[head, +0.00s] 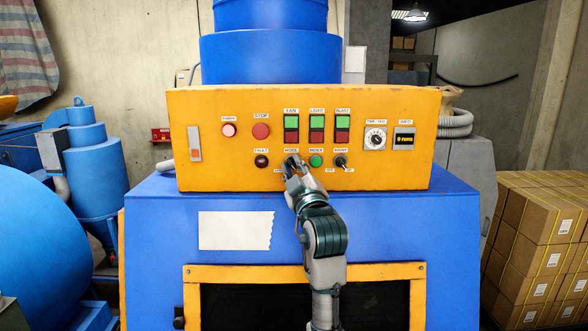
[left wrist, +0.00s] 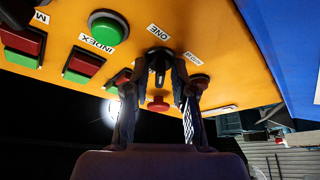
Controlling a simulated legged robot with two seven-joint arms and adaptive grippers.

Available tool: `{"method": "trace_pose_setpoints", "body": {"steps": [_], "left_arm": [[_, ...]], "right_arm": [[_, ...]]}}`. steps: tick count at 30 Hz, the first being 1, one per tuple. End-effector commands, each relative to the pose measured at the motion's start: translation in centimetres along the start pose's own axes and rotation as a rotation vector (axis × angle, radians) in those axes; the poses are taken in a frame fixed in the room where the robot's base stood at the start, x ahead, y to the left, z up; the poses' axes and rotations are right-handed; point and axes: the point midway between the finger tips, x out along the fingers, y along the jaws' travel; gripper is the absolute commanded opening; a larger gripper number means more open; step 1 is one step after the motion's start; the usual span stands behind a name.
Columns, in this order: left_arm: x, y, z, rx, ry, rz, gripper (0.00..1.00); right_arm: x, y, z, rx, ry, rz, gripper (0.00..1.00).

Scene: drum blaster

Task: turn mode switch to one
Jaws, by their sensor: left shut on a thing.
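My right gripper is not in view.
A green index button (head: 316,161) and another black switch (head: 341,161) lie close to the right. A dark fault button (head: 261,161) is close to the left. Red-green rockers (head: 291,129) and the red stop button (head: 261,131) sit above. The blue cabinet (head: 160,230) stands below.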

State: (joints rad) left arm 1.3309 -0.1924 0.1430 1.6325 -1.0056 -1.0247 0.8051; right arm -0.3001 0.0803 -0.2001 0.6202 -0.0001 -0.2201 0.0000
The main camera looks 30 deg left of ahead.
Motion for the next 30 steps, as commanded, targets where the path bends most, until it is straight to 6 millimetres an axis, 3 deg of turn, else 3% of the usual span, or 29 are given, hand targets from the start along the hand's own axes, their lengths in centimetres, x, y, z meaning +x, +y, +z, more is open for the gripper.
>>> {"method": "trace_pose_setpoints", "body": {"steps": [3, 4, 5, 17, 30], "left_arm": [[0.0, -0.1, 0.2, 0.002, -0.003, -0.002, 0.0], [0.0, -0.1, 0.2, 0.002, -0.003, -0.002, 0.33], [0.0, -0.1, 0.2, 0.002, -0.003, -0.002, 0.34], [-0.9, 0.0, 0.1, 0.0, -0.002, 0.001, 0.34], [-9.8, 0.0, 0.4, 0.001, -0.005, 0.0, 0.34]], "right_arm": [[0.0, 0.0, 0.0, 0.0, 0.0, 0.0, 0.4], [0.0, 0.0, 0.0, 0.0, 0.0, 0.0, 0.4], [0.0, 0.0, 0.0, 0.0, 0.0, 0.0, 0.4], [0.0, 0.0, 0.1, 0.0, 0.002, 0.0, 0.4], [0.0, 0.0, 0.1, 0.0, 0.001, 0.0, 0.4]]}}
